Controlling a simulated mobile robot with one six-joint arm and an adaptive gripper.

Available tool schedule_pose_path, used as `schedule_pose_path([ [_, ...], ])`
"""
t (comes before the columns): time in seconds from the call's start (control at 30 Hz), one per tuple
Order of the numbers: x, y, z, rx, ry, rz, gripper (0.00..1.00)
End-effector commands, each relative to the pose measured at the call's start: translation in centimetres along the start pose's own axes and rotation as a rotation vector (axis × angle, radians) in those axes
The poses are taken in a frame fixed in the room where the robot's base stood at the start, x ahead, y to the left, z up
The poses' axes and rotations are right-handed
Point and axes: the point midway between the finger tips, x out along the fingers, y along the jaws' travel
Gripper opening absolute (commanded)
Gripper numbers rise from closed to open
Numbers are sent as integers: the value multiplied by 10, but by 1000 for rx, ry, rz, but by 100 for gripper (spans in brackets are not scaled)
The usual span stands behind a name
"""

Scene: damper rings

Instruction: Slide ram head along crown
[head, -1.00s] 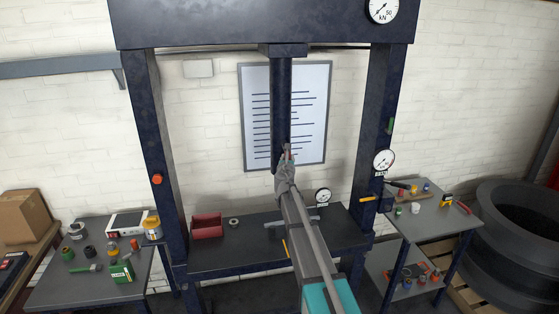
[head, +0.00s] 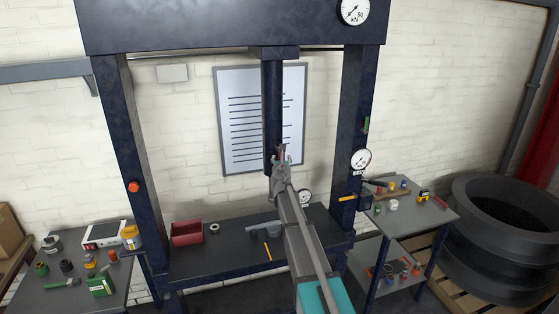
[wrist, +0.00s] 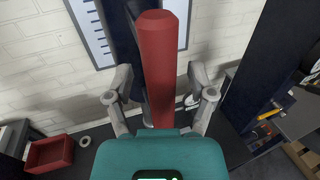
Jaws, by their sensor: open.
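The ram head (head: 273,52) hangs under the crown (head: 230,25), right of the middle between the two posts. Its dark ram (head: 272,100) points down in front of the wall chart. My gripper (head: 280,160) is at the ram's lower end. A red handle (wrist: 160,65) stands between my gripper's (wrist: 161,98) fingers in the wrist view. The fingers are open, one on each side of it, with gaps visible. The dark ram (wrist: 122,40) shows behind the handle. The handle's lower part is hidden by my teal gripper body.
The press bed (head: 235,240) holds a red bin (head: 187,232), a ring (head: 214,228) and a gauge (head: 305,196). The right post (head: 355,130) carries another gauge (head: 361,159). Side tables with small parts flank the press. Black rings (head: 500,240) are stacked at right.

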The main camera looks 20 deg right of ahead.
Motion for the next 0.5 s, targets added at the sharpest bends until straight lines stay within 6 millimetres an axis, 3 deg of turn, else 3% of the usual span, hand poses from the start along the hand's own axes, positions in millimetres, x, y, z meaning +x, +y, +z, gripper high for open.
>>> schedule_pose_path([
  [0.5, -6, 1, 0, 0, 0, 1, 71],
])
